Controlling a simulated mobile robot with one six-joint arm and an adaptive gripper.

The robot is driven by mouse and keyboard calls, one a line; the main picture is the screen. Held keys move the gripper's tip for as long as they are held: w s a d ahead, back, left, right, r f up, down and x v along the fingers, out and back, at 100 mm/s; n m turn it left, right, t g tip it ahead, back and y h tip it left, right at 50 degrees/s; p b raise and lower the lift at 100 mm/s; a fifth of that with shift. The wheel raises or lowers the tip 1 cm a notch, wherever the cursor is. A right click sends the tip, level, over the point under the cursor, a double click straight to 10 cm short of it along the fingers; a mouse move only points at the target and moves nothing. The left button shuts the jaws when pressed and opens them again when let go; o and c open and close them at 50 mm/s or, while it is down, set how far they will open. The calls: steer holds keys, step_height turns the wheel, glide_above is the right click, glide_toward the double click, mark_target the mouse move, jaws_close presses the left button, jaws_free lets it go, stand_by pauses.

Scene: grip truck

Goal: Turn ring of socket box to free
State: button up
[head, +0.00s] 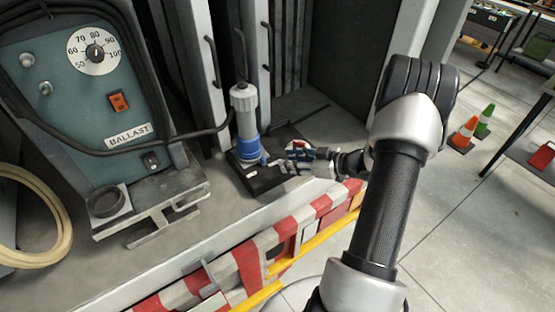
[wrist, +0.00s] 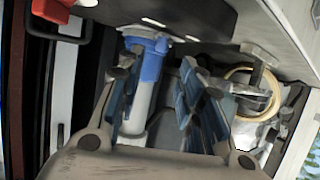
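The socket box (head: 275,180) is a low black box on the grey ledge. A pale grey plug (head: 243,103) stands upright on it, with the blue ring (head: 249,150) at its base. My gripper (head: 277,164) is low, just right of the ring. In the wrist view, my gripper (wrist: 155,70) is open, with blue-padded fingers spread apart. The blue ring (wrist: 150,62) and white plug body (wrist: 136,108) appear between the fingers, closer to the left one. I cannot tell whether either finger touches the ring. The fingers hide part of the plug.
A ballast panel (head: 85,90) with a dial stands left, a cable running from it towards the plug. Grey door edges with handles (head: 213,62) rise behind. A red-and-white striped barrier (head: 250,262) edges the ledge in front. Cones (head: 465,133) stand on open floor at right.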

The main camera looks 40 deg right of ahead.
steer(key=v, duration=0.2)
steer(key=shift+s+d+r, duration=0.15)
steer(key=shift+s+r, duration=0.05)
steer(key=shift+s, duration=0.05)
